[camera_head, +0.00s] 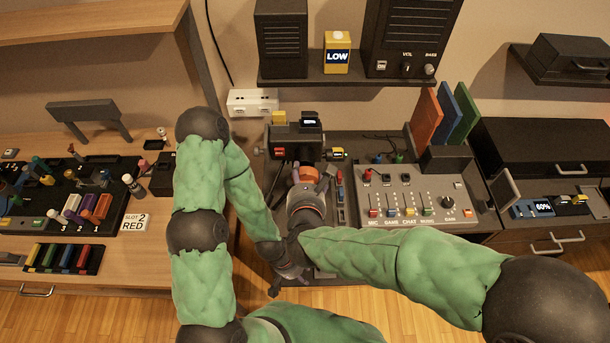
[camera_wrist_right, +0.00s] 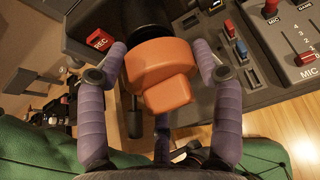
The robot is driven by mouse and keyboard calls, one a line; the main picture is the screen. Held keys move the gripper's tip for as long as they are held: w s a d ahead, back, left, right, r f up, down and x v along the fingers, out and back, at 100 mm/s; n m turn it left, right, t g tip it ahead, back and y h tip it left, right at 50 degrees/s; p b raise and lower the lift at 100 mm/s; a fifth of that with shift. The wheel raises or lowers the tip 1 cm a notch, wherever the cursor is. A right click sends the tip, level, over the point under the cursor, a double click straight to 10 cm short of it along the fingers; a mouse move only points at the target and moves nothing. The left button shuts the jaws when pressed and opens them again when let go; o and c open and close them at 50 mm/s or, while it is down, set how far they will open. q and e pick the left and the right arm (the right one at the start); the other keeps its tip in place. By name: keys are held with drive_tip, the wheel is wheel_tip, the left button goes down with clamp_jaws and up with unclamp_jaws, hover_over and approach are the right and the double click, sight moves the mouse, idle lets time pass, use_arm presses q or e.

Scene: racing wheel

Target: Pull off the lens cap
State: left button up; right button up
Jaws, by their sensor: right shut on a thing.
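The orange lens cap (camera_head: 309,173) sits on the front of the dark camera (camera_head: 296,136) on the desk unit. In the right wrist view the cap (camera_wrist_right: 160,68) is a round disc with a square tab, against the black lens barrel (camera_wrist_right: 147,18). My right gripper (camera_head: 313,178) has its purple fingers on either side of the cap; in the wrist view the fingertips (camera_wrist_right: 160,58) press its left and right edges. I see no clear gap between cap and barrel. My left gripper (camera_head: 290,278) is low in the head view, away from the cap, its fingers partly hidden and dark.
A mixer panel (camera_head: 412,195) with sliders and knobs lies right of the camera. A yellow LOW box (camera_head: 337,53) and speakers stand on the shelf above. At left, a wooden desk holds a black tray (camera_head: 62,258) of coloured blocks and a slot sign (camera_head: 135,222).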

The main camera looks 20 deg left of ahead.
drive_tip(key=shift+s+d, duration=0.25)
drive_tip(key=shift+s, duration=0.55)
